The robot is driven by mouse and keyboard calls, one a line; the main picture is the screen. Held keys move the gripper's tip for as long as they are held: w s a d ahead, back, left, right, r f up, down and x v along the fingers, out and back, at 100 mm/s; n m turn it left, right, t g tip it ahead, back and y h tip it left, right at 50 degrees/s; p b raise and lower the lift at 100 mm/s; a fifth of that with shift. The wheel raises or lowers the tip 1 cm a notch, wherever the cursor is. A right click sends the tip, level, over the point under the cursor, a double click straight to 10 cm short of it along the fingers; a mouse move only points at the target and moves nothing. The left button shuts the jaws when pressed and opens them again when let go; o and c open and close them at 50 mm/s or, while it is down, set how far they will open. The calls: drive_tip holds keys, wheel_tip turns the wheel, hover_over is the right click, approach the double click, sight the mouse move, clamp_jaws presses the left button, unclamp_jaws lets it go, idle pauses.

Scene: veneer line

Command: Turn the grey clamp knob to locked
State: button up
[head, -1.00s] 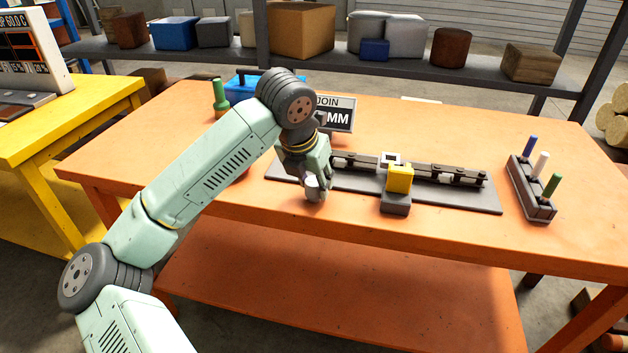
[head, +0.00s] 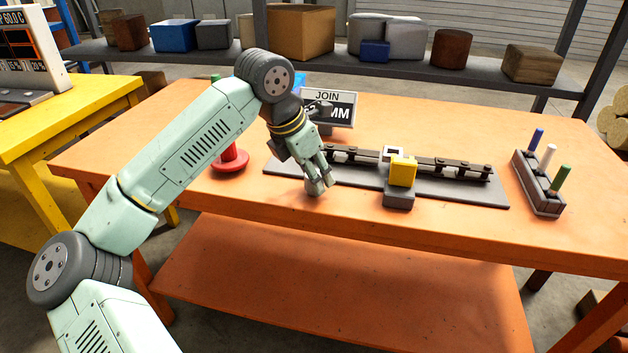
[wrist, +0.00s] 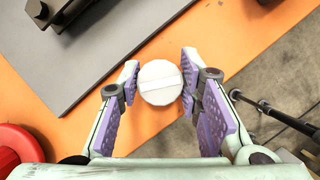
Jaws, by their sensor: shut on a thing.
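The clamp knob (wrist: 160,72) is a round, pale grey disc with a lighter bar across its top in the wrist view. The bar runs roughly left to right. I cannot read any locked mark.
A yellow block on a grey carriage (head: 402,172) stands right of my gripper by the dark rail (head: 450,169). A red round-based thing (head: 231,162) is to the left. A sign (head: 330,108) stands behind. A pen holder (head: 538,185) is far right. The orange table (head: 270,222) is clear in front.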

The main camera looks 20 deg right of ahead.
drive_tip(key=m+g, duration=0.2)
drive_tip(key=m, duration=0.4)
drive_tip(key=shift+r, duration=0.1)
drive_tip(key=m+g+p, duration=0.1)
drive_tip(key=m, duration=0.2)
drive_tip(key=m+g+y, duration=0.1)
drive_tip(key=m, duration=0.2)
drive_tip(key=shift+p, duration=0.4)
drive_tip(key=shift+m, duration=0.4)
drive_tip(key=o, duration=1.1)
drive_tip(key=shift+g, duration=0.3)
drive_tip(key=shift+o, duration=0.2)
drive_tip(key=v, duration=1.1)
drive_tip(key=shift+r, duration=0.45)
drive_tip(key=shift+w, duration=0.1)
